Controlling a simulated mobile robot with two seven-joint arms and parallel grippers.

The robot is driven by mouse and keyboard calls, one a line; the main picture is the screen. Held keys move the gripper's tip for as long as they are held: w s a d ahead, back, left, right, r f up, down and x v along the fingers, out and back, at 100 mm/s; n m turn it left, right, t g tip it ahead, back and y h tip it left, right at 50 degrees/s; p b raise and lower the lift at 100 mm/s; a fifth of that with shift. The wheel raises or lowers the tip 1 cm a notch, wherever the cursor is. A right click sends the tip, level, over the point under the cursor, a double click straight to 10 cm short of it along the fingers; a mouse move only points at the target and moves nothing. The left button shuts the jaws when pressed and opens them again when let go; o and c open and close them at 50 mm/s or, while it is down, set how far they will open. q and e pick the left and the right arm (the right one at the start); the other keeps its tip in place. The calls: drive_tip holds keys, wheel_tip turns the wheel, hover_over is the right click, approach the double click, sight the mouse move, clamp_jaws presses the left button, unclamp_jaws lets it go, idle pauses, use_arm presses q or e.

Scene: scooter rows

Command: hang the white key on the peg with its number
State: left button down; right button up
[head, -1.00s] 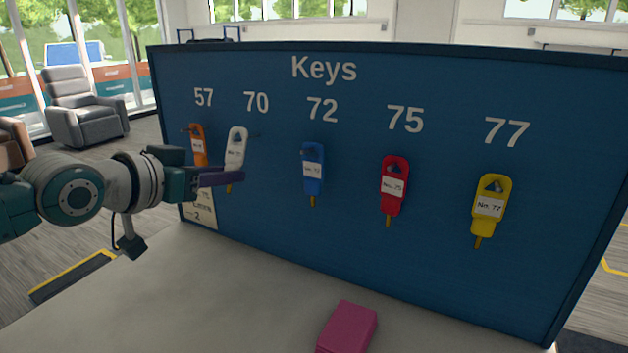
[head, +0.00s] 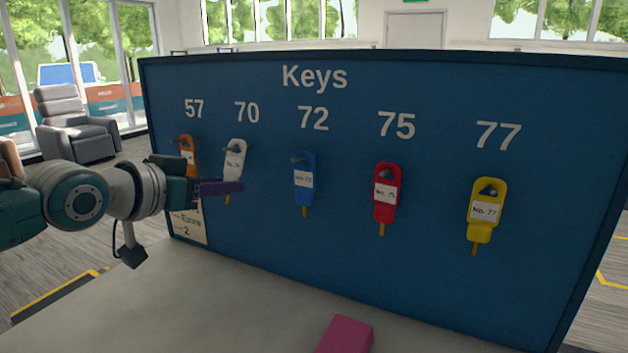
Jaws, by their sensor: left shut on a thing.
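The white key (head: 235,160) is upright in front of the blue board, just below the number 70 (head: 247,112). Its tag is too small to read surely. My left gripper (head: 222,187) is shut on the key's lower part, coming in from the left. A dark peg tip shows at the hole near the key's top; I cannot tell whether the peg passes through the hole or lies behind it. The key's tip sticks out below the fingers. My right gripper is not in view.
An orange key (head: 188,152) hangs close left, under 57. A blue key (head: 304,180), a red key (head: 385,193) and a yellow key (head: 486,208) hang to the right. A pink block (head: 344,335) lies on the pale tabletop (head: 230,300). A note is partly hidden behind my arm.

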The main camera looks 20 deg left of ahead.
use_arm(q)
drive_tip(key=c, duration=0.5)
unclamp_jaws()
drive_tip(key=shift+s, duration=0.1)
